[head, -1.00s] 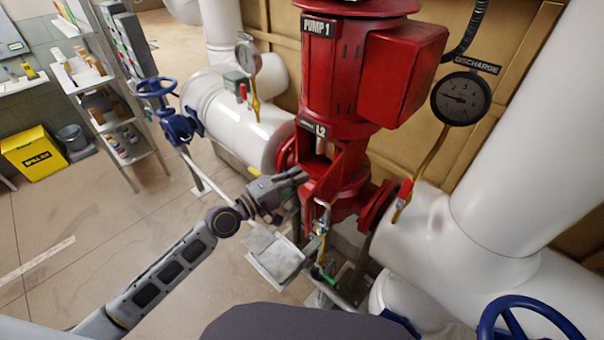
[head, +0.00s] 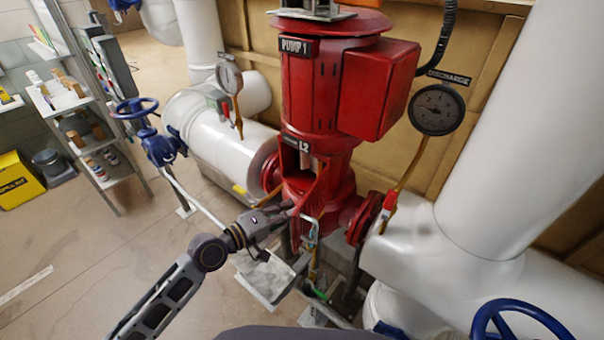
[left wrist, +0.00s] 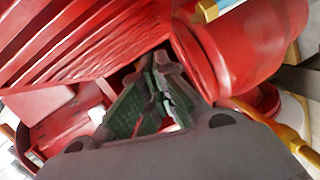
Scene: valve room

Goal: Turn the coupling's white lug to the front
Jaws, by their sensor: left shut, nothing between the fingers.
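The red pump (head: 312,90), labelled PUMP 1, stands upright. Below its L2 label is the open frame (head: 325,185) around the shaft. A small greyish part (head: 307,162) shows inside the opening; I cannot make out the coupling clearly or identify its white lug. My left gripper (head: 284,208) is shut and empty, at the lower front left of this frame. In the left wrist view, the shut fingers (left wrist: 160,98) point in among the red pump parts (left wrist: 85,40). Contact cannot be told. My right gripper is not in view.
A thin pipe with a small valve (head: 312,240) stands just right of my left gripper. The discharge gauge (head: 436,108) and large white pipes (head: 490,150) are at the right. A blue handwheel (head: 135,108) is at the left.

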